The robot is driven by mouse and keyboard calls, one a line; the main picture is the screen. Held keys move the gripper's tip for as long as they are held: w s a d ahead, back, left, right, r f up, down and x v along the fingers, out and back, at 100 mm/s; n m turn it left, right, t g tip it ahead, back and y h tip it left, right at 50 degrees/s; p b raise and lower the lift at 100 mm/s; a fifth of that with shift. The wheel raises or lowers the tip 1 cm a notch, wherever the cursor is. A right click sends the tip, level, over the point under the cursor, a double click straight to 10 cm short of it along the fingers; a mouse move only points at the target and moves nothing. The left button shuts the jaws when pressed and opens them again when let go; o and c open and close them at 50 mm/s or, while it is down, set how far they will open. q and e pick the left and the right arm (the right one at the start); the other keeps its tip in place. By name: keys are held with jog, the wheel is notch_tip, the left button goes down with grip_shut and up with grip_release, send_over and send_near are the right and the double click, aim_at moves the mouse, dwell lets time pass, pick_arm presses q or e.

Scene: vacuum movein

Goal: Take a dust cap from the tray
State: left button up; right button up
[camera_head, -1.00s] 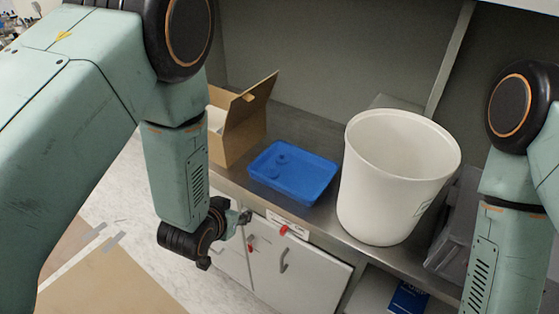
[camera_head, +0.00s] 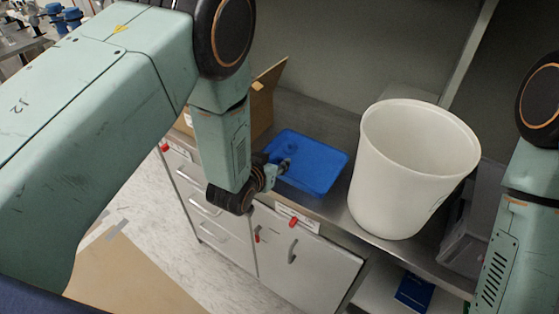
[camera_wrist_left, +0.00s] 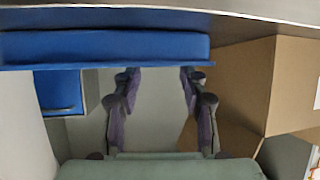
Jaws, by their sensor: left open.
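The blue tray (camera_head: 322,172) lies on the metal counter, between the cardboard box and the white bucket. A small blue round shape, likely a dust cap (camera_head: 291,147), shows faintly in the tray's back left part. My left gripper (camera_head: 281,168) is at the tray's front left edge and hides part of it. In the left wrist view the gripper (camera_wrist_left: 158,77) is open with nothing between its fingers. The tray (camera_wrist_left: 105,46) shows there as a blue band beyond the fingertips; its inside is not visible. My right gripper is out of view.
An open cardboard box (camera_head: 263,108) stands left of the tray, close to my left arm; it also shows in the left wrist view (camera_wrist_left: 245,85). A large white bucket (camera_head: 405,180) stands right. White cabinet doors (camera_head: 315,268) are below the counter.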

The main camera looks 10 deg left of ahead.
aim_at(280, 161)
pick_arm(q)
jog(key=shift+x, duration=1.05)
jog(key=shift+w+d+f, duration=0.1)
jog(key=shift+w+d, duration=0.05)
jog(key=shift+d, duration=0.1)
jog(key=shift+w+a+f, duration=0.1)
jog(key=shift+w+a, duration=0.05)
jog(key=shift+a, duration=0.05)
jog(key=shift+c, duration=1.3)
jog(key=shift+d, duration=0.15)
jog(key=c, duration=0.6)
